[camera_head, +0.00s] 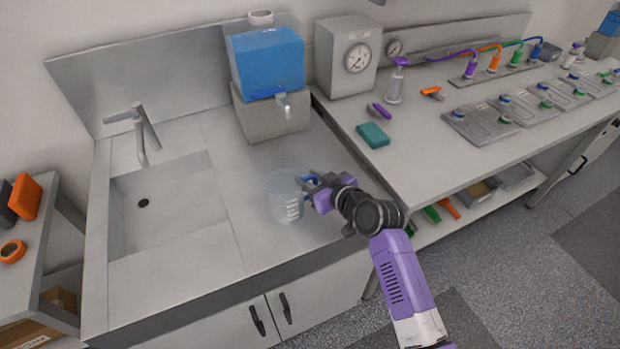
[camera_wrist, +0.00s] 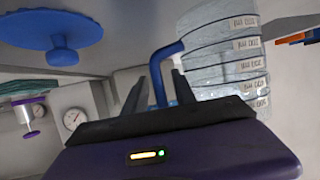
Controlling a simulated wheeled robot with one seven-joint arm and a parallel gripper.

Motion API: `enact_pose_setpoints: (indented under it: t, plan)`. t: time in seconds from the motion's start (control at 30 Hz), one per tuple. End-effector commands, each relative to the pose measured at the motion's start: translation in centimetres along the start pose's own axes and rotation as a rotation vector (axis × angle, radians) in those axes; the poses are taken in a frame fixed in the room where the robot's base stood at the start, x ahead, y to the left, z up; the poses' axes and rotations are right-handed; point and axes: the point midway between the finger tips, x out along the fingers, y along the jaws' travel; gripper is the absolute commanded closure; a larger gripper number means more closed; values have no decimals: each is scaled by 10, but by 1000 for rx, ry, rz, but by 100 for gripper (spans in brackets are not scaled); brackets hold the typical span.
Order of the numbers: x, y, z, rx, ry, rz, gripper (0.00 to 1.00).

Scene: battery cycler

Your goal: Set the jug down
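The jug (camera_head: 285,203) is a clear, see-through beaker with white measuring marks and a blue handle. It is upright over the front right part of the sink counter; I cannot tell whether its base touches the counter. My gripper (camera_head: 309,185) reaches it from the right, with its fingers at the handle. In the wrist view, the fingers of my gripper (camera_wrist: 166,88) are around the blue handle (camera_wrist: 159,75) and look closed on it. The ribbed, labelled wall of the jug (camera_wrist: 225,50) stands just right of them.
A blue water tank (camera_head: 267,62) with a tap sits on a grey stand (camera_head: 272,118) behind the jug. The sink (camera_head: 165,205) is to the left. The bench on the right holds a gauge box (camera_head: 347,58) and a teal block (camera_head: 373,135). Counter around the jug is clear.

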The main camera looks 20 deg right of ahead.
Motion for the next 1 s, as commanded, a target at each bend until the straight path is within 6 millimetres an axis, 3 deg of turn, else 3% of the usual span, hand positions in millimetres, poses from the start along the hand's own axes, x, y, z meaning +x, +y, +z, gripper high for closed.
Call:
enact_pose_setpoints:
  t: [0.33, 0.8, 1.0]
  plan:
    - [-9, 0, -1, 1, 0, 0, 67]
    - [-95, 0, -1, 0, 0, 2, 67]
    - [-117, 0, -2, 0, 1, 0, 67]
